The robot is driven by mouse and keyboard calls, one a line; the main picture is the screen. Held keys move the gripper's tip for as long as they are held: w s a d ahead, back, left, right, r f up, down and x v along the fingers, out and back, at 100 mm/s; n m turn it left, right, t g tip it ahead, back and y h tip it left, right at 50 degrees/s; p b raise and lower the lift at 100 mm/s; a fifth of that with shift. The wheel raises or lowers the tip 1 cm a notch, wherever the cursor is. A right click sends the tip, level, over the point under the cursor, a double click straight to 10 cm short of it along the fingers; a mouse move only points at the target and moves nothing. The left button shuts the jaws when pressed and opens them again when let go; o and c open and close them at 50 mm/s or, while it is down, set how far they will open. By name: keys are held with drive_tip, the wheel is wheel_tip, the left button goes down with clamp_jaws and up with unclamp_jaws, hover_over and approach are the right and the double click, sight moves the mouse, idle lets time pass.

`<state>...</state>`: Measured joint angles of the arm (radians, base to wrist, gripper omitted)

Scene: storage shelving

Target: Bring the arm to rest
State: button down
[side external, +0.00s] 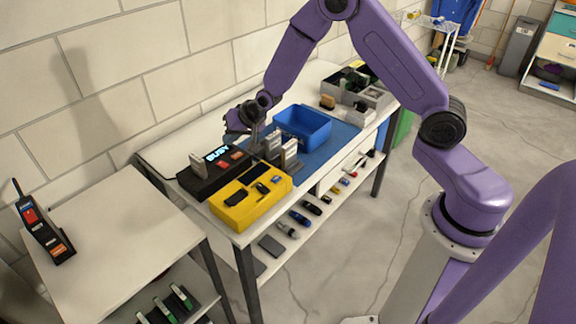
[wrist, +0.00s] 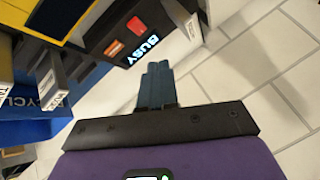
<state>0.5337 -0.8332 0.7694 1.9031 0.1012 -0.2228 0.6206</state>
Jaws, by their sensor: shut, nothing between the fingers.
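My purple arm reaches over the workbench (side external: 160,158) in the side external view. My gripper (side external: 256,140) is above the back of the bench, close to a black device (side external: 200,185) whose lit screen reads "BUSY". In the wrist view my gripper (wrist: 157,82) has its two dark blue fingers together with nothing between them. The black device (wrist: 118,30) also shows there, beyond the fingers. The side external view does not show the fingertips clearly, so I cannot tell how far they are from the device.
A yellow case (side external: 228,218) sits at the bench's front corner. Grey upright blocks (side external: 290,155) stand near my gripper, beside a blue bin (side external: 318,135) on a blue mat (side external: 340,138). Grey trays (side external: 375,98) are farther back. A white side table (side external: 110,240) holds a black handset (side external: 45,230).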

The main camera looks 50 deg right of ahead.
drive_tip(key=s+a+r+n+g+y, duration=0.15)
drive_tip(key=s+a+r+n, duration=0.3)
drive_tip(key=s, duration=0.55)
drive_tip(key=s+a+r+n+g+h, duration=0.1)
drive_tip(key=s+a+r+n+g, duration=0.3)
drive_tip(key=s, duration=0.7)
drive_tip(key=s+d+r+n, duration=0.2)
drive_tip(key=s+d+n, duration=0.1)
drive_tip(key=s, duration=0.4)
drive_tip(key=s+d+r+n+g+h, duration=0.1)
drive_tip(key=s+d+n, duration=0.2)
drive_tip(key=s, duration=0.4)
drive_tip(key=s+d+r+n+g+h, duration=0.1)
drive_tip(key=s+d+r+n, duration=0.1)
drive_tip(key=s, duration=0.5)
drive_tip(key=d+n, duration=0.1)
drive_tip(key=d, duration=0.1)
drive_tip(key=shift+s+d+r, duration=0.25)
drive_tip(key=shift+d+r, duration=0.05)
drive_tip(key=shift+r, duration=0.05)
